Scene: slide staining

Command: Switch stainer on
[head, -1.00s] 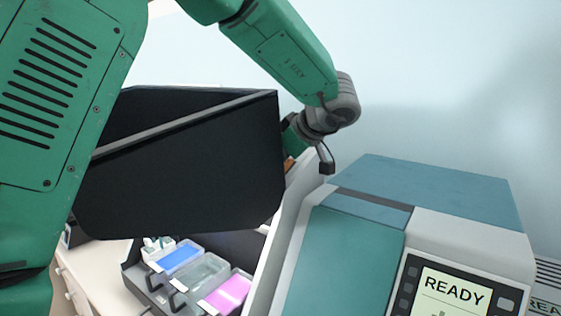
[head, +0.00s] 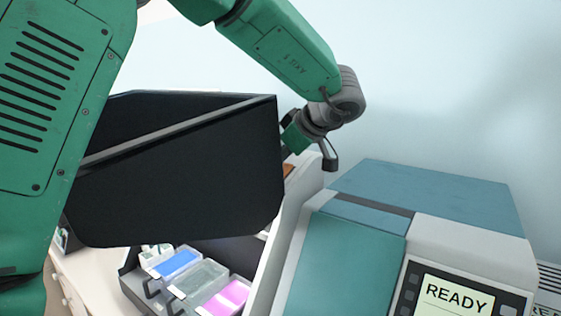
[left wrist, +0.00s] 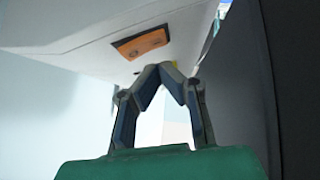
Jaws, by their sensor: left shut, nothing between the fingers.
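The stainer (head: 345,255) is a teal and white machine with a raised black lid (head: 190,170) on its left. Its screen (head: 455,297) reads READY. An orange panel (left wrist: 142,43) with a dark rocker-like part sits on its pale side; a sliver of orange (head: 288,169) shows in the head view. My left gripper (left wrist: 158,68) is shut and empty, its fingertips just below the panel in the left wrist view. I cannot tell whether they touch the surface. My right gripper is not in view.
Open trays with blue (head: 176,263), clear (head: 199,279) and pink (head: 228,296) contents sit under the lid. A pale drawer cabinet (head: 85,275) stands at lower left. The dark lid wall (left wrist: 288,90) is close on the gripper's right in the left wrist view.

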